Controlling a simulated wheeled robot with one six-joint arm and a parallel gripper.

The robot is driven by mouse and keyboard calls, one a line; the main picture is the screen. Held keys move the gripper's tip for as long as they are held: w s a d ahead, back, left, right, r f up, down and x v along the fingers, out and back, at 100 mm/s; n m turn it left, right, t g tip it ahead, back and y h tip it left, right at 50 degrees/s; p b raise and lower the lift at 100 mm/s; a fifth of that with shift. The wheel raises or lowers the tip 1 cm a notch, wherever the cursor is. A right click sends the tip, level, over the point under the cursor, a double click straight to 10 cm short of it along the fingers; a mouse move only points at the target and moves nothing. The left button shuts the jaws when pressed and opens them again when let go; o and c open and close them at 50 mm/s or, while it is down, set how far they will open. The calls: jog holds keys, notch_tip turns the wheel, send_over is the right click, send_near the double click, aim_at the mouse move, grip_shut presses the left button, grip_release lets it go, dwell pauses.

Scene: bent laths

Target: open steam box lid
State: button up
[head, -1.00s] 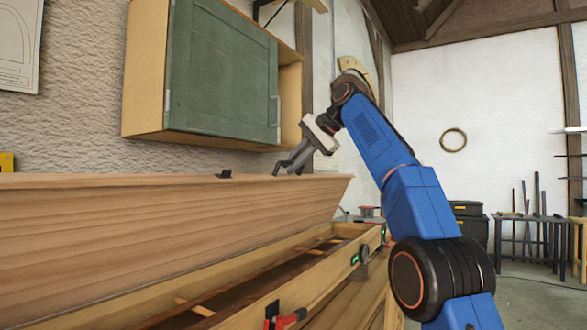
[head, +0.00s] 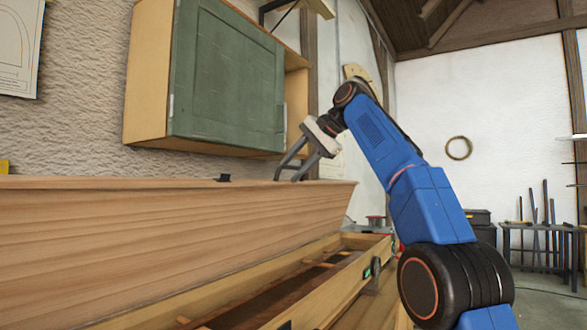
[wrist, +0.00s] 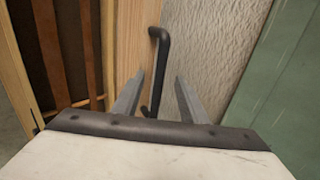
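The long wooden steam box (head: 345,290) stands below with its interior showing, dark with slats. Its plank lid (head: 160,235) is raised and stands tilted up along the wall side. My gripper (head: 287,177) is at the lid's top edge, near its right end. In the wrist view my gripper (wrist: 160,82) is open, its two grey fingers apart. A black bar handle (wrist: 156,70) on the lid's edge (wrist: 123,45) lies between the fingers, with gaps showing on both sides. In the head view the fingers largely hide this handle.
A green-doored wall cabinet (head: 228,80) hangs above the lid, close to my gripper. A small black fitting (head: 223,178) sits on the lid's top edge. A green-marked latch (head: 367,273) is on the box front. A rack (head: 540,240) stands far right, with open floor before it.

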jog(key=shift+f, duration=0.1)
jog(key=s+d+r, duration=0.2)
jog(key=s+d, duration=0.6)
jog(key=d, duration=0.3)
jog(key=shift+s, duration=0.15)
jog(key=shift+s+d+f, duration=0.1)
dwell(0.5)
